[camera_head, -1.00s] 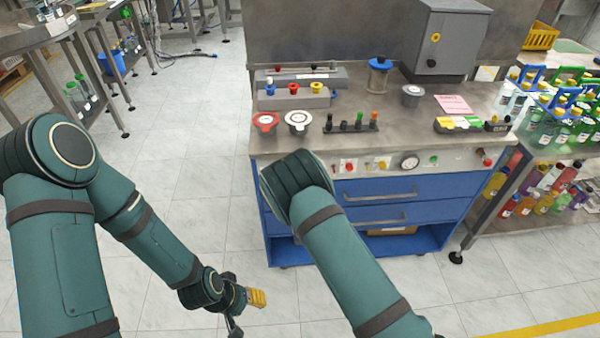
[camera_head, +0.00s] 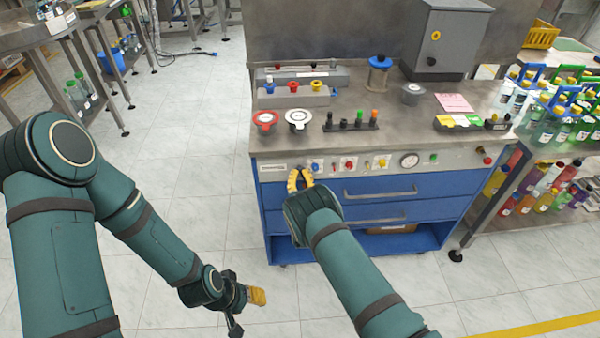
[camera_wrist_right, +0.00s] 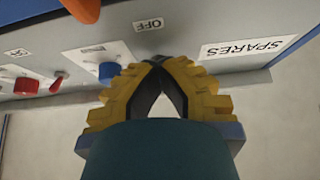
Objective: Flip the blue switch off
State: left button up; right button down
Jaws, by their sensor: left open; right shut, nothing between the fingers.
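The blue switch (camera_head: 315,167) is on the grey front panel of the workbench, just above and right of my right gripper's fingertips. In the right wrist view the blue switch (camera_wrist_right: 108,70) is left of the fingers, apart from them as far as I can tell. An "OFF" label (camera_wrist_right: 149,24) shows on the panel above the fingertips. My right gripper (camera_head: 300,174) is shut and empty close to the panel; its yellow fingers meet in the right wrist view (camera_wrist_right: 156,62). My left gripper (camera_head: 246,308) hangs low over the floor at the left, away from the bench.
A "SPARES" label (camera_wrist_right: 243,47) is on the panel. Blue drawers (camera_head: 400,190) lie below. Lidded containers (camera_head: 298,118) stand on the benchtop.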

jog(key=shift+f+t, duration=0.2)
jog(key=shift+t, duration=0.2)
jog(key=c, duration=1.4)
grip_release()
jog(key=shift+w, duration=0.15)
jog(key=v, duration=1.2)
